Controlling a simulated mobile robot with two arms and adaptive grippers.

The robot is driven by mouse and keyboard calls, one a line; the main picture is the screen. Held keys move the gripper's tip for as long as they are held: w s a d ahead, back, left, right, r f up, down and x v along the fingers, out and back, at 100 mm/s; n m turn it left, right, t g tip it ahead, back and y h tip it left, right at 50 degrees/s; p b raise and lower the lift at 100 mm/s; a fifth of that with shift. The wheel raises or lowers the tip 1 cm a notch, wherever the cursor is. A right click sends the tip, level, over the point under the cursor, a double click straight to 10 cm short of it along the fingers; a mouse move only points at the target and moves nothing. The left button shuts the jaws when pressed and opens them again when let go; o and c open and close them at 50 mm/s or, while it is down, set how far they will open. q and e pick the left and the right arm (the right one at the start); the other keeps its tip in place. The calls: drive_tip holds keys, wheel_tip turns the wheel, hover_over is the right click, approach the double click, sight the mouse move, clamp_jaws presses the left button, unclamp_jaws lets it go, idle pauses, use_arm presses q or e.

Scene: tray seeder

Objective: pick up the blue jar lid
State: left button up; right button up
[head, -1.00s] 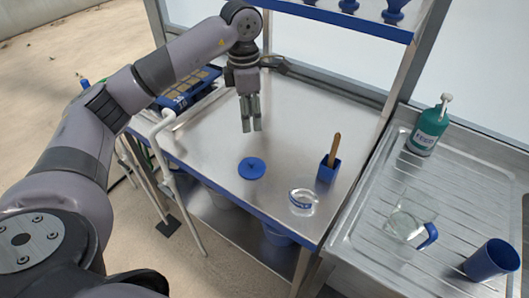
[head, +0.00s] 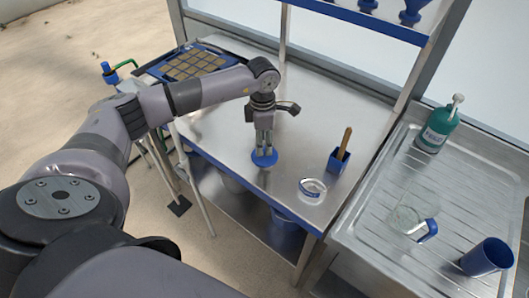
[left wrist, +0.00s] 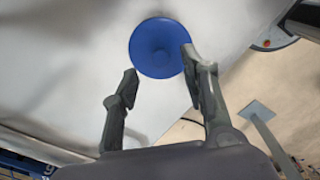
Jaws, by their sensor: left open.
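The blue jar lid (head: 264,159) is a flat round disc lying on the steel table near its front edge. In the left wrist view the lid (left wrist: 158,46) shows beyond the fingertips, right of the middle of the gap and close to the right finger. My left gripper (head: 265,152) points down over the lid, open and empty; its fingers (left wrist: 158,62) show spread in the left wrist view. The fingers cover part of the lid in the head view. Whether they touch it, I cannot tell. My right gripper is not in view.
A glass jar with a blue band (head: 312,190) and a blue holder with a wooden-handled tool (head: 338,162) stand to the right. A seed tray (head: 188,64) is at the back left.

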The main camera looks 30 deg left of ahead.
use_arm(q)
drive_tip(key=shift+w+d+f+p, duration=0.1)
drive_tip(key=shift+d+f+p, duration=0.1)
drive_tip(key=shift+f, duration=0.45)
drive_tip(key=shift+d+f+p, duration=0.1)
drive_tip(key=shift+f+p, duration=0.1)
drive_tip(key=shift+f, duration=0.9)
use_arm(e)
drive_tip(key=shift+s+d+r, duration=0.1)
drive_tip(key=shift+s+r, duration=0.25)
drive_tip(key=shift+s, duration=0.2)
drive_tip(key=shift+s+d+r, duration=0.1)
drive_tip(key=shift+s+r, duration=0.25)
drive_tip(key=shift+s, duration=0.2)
use_arm(q)
drive_tip(key=shift+c, duration=0.6)
drive_tip(key=c, duration=0.4)
clamp_jaws()
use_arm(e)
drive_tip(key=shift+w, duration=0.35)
use_arm(q)
drive_tip(key=shift+r, duration=0.1)
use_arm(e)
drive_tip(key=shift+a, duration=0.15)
